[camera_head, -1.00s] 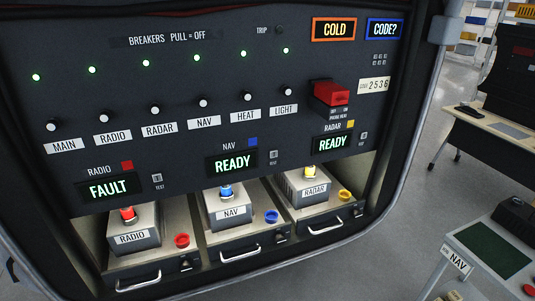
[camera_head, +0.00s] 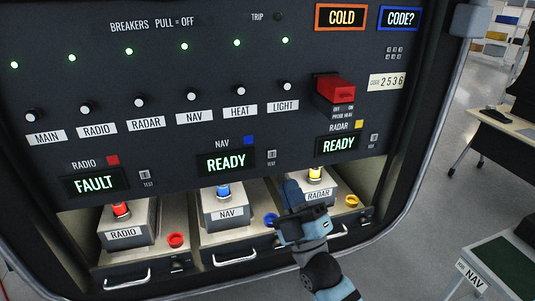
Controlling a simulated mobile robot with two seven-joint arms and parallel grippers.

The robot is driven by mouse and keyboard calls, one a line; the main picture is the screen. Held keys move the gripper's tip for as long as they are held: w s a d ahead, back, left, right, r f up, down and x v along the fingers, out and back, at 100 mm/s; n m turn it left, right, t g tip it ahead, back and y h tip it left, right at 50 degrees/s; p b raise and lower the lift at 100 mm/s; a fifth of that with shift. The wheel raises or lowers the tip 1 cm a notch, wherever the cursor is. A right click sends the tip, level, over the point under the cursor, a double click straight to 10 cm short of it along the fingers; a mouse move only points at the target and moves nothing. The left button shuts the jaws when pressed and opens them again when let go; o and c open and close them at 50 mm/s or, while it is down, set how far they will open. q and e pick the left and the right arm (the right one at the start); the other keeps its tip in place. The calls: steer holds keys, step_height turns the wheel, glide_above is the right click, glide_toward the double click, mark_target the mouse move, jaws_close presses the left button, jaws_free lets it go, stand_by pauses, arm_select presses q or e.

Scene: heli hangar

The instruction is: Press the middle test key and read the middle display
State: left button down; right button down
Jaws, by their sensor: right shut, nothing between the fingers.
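The middle display (camera_head: 226,163), under the NAV label, reads READY in green. The middle test key (camera_head: 271,155) is a small pale key marked TEST just right of that display. My right gripper (camera_head: 290,186) is shut and empty, its tip pointing up, below and a little right of the middle test key. It looks apart from the key; its depth to the panel is hard to tell. It covers part of the RADAR box (camera_head: 318,187) and its drawer. My left gripper is not in view.
The RADIO display (camera_head: 93,184) reads FAULT; the RADAR display (camera_head: 338,144) reads READY. Their test keys sit beside them. A red guarded switch (camera_head: 336,90) juts out above RADAR. Trays with RADIO (camera_head: 124,234) and NAV (camera_head: 228,215) boxes stand below.

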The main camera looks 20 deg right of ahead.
mark_target(272, 154)
stand_by(0.3)
steer(key=w+b, duration=0.1)
steer(key=w, duration=0.7)
steer(key=shift+w+a+h+b, duration=0.15)
steer(key=shift+w+h+b, duration=0.15)
steer(key=shift+w+b, duration=0.1)
steer(key=shift+w, duration=0.15)
stand_by(1.7)
steer(key=shift+w, duration=0.25)
steer(key=shift+w, duration=0.35)
stand_by(0.6)
steer(key=shift+s, duration=0.8)
